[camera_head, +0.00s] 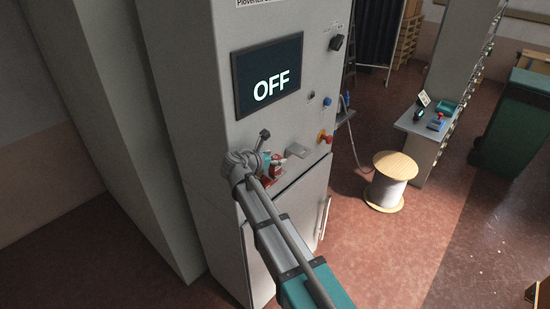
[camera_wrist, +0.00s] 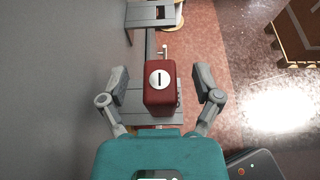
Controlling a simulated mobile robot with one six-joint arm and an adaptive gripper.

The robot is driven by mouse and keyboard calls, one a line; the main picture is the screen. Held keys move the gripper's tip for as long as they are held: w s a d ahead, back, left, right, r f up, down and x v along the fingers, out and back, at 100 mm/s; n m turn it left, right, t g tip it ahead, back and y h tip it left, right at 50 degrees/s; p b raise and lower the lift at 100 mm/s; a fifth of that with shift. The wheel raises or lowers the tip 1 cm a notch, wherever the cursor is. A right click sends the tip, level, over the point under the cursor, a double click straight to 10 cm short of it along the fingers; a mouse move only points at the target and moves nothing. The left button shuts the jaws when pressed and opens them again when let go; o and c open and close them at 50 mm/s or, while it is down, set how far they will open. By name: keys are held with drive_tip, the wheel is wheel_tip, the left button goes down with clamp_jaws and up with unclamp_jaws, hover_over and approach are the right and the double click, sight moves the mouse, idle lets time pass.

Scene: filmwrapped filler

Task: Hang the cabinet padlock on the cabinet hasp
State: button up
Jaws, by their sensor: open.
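The red padlock (camera_wrist: 160,90) is in the middle of the wrist view, its face with a white disc and dark slot turned toward the camera. My gripper (camera_wrist: 161,84) is open, one finger on each side of it, with visible gaps. In the head view my gripper (camera_head: 266,164) is at the grey cabinet (camera_head: 210,150) front, below the screen; red there (camera_head: 276,173) appears to be the padlock, partly hidden. I cannot make out the shackle or clearly identify the hasp.
The cabinet bears an OFF screen (camera_head: 268,75), a black knob (camera_head: 336,42), a red-and-yellow button (camera_head: 325,137) and a small grey ledge (camera_head: 298,150). A cable spool (camera_head: 390,185) stands on the floor to the right, with a green bin (camera_head: 512,125) farther off. Floor between is open.

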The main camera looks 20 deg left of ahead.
drive_tip(key=shift+r+p, duration=4.4)
drive_tip(key=shift+r, duration=0.25)
drive_tip(key=s+d+f+m+g+b, duration=0.1)
drive_tip(key=d+f+m+g+b, duration=0.4)
drive_tip(key=d+f+m, duration=0.65)
drive_tip(key=s+d+f+m+g+b, duration=0.3)
drive_tip(key=d+f+b, duration=0.45)
drive_tip(key=d, duration=0.85)
drive_tip(key=s+d+f+m+g+y+b, duration=0.4)
drive_tip(key=s+d+f+m+b, duration=0.7)
drive_tip(key=d+f+m, duration=0.5)
drive_tip(key=shift+s+d+m+g+y, duration=0.3)
drive_tip(key=shift+s+d+m+y, duration=0.1)
drive_tip(key=shift+s+m, duration=0.2)
